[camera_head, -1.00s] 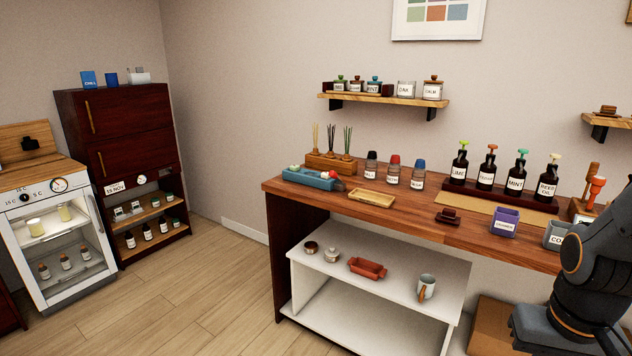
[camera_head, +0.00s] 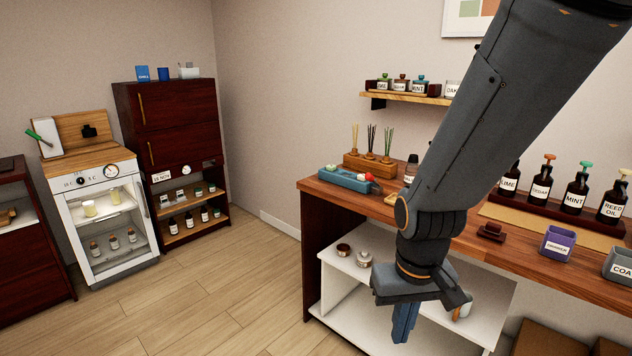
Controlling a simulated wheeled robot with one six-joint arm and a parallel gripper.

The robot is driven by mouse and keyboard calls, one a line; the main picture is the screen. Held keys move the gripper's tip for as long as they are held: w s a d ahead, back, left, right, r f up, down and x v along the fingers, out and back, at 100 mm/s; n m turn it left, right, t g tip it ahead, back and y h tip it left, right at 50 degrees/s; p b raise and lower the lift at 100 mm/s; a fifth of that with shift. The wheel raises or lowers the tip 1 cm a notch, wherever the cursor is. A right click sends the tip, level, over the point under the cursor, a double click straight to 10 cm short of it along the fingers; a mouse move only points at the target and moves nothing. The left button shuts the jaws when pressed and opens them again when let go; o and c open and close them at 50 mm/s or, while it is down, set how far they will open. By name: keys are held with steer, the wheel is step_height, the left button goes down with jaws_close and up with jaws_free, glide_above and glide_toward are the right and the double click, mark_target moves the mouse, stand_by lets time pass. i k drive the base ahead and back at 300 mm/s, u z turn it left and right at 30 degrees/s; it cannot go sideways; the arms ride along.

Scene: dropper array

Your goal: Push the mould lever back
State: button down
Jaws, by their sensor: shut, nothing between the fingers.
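A green handle (camera_head: 40,136) slants across an upright white block (camera_head: 50,128) at the far left, beside the wooden top of the white cabinet. A blue block (camera_head: 345,180) with small white and red pieces lies at the left end of the wooden bench. I cannot tell for sure which of these carries the mould lever. My gripper (camera_head: 404,325) points down in front of the bench and its white lower shelf, shut and empty. It is far from the green handle and touches nothing I can see. My arm hides part of the bench and its bottles.
The wooden bench (camera_head: 320,190) holds reed sticks, pump bottles and a purple cup (camera_head: 558,243). A white glass-fronted cabinet (camera_head: 105,225) and a dark red cabinet (camera_head: 170,125) stand at left. The floor (camera_head: 215,295) between them and the bench is clear.

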mark_target(369, 176)
steer(key=u, duration=0.15)
steer(key=i, duration=1.25)
steer(key=z, duration=0.55)
